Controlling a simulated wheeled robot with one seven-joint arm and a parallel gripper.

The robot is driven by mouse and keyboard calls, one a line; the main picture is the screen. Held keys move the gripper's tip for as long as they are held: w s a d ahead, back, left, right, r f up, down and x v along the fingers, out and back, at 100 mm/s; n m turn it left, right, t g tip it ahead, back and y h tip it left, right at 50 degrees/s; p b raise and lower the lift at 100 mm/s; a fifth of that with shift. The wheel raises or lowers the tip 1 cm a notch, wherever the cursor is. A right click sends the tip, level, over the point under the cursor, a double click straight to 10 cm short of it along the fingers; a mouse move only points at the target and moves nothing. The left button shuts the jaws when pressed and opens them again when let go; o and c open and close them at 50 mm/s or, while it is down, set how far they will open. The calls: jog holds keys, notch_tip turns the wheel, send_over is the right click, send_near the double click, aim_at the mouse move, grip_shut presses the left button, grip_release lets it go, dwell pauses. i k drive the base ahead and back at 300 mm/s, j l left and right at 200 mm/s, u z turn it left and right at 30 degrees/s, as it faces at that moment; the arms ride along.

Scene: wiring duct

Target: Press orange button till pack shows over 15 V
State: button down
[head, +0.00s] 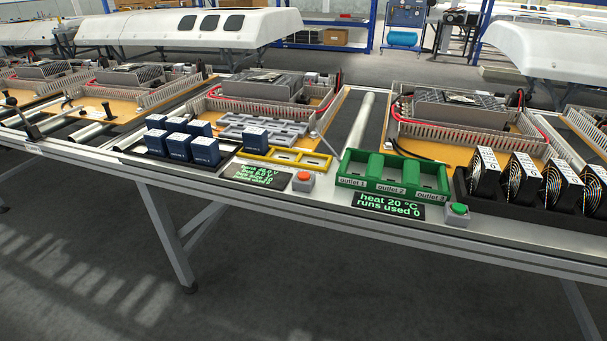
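The orange button (304,176) sits on a small grey box at the front of the bench. Left of it a black display (256,175) shows several lines of small green text; its top line appears to give a pack voltage, but I cannot read the figure surely. Behind the button is a yellow tray (312,165) with a blue block (255,139) standing at its left end and empty slots to the right. More blue blocks (178,146) stand in a black tray at left. My gripper is not in view.
To the right are a green tray (394,174) labelled outlet 1 to 3, a display (390,206) reading heat 20 °C, runs used 0, a green button (458,209) and a black rack of fans (523,180). Duct-lined boards (459,107) stand behind. Floor in front is clear.

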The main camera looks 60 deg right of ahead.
aim_at(302, 176)
jog(key=z, duration=1.3)
jog(key=i+z, duration=0.1)
jog(key=z, duration=0.15)
jog(key=i+l, duration=0.15)
jog(key=i, duration=0.2)
jog(key=i+l, duration=0.1)
jog(key=i, duration=0.3)
